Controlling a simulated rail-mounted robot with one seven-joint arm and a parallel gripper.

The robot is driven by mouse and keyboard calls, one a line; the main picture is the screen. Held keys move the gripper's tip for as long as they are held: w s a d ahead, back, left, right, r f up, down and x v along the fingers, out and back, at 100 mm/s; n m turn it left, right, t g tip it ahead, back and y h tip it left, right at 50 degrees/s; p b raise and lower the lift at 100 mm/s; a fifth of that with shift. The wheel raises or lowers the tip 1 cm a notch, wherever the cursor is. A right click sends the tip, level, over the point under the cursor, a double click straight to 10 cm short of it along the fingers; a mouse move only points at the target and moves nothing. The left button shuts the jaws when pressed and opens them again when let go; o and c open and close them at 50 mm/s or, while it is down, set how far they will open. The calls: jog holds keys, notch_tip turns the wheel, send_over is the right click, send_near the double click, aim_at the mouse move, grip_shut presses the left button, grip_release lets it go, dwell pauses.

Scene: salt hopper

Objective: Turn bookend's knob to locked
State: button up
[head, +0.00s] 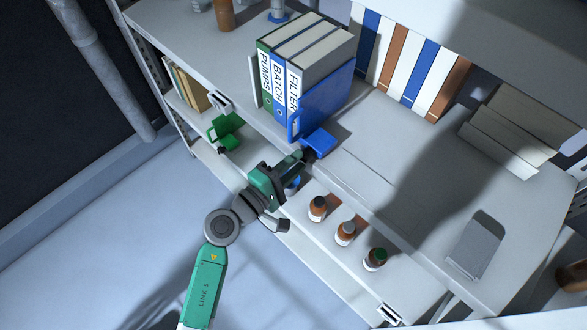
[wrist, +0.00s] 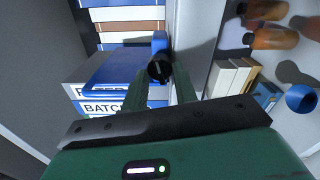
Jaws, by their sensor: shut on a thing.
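The blue bookend (head: 327,98) stands against the right side of the binders, and its blue block (head: 320,140) sits at the shelf's front edge. The block also shows in the wrist view (wrist: 160,42). A round black knob (wrist: 160,68) with a faint light mark is on the block's front. My gripper (head: 302,156) reaches it from the front left. In the wrist view its two green fingers (wrist: 161,78) lie on either side of the knob, shut on it. The knob's lock labels cannot be read.
Binders marked PUMPS, BATCH and FILTER (head: 300,65) stand left of the bookend. A green bracket (head: 225,128) with a black knob is at the left. Brown bottles (head: 345,232) stand on the lower shelf, below right.

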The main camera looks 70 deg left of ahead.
jog(key=shift+m+b, duration=0.85)
jog(key=shift+m, duration=0.55)
jog(key=o, duration=0.6)
jog(key=b+v, duration=0.1)
jog(key=v, duration=0.7)
jog(key=shift+w, duration=0.1)
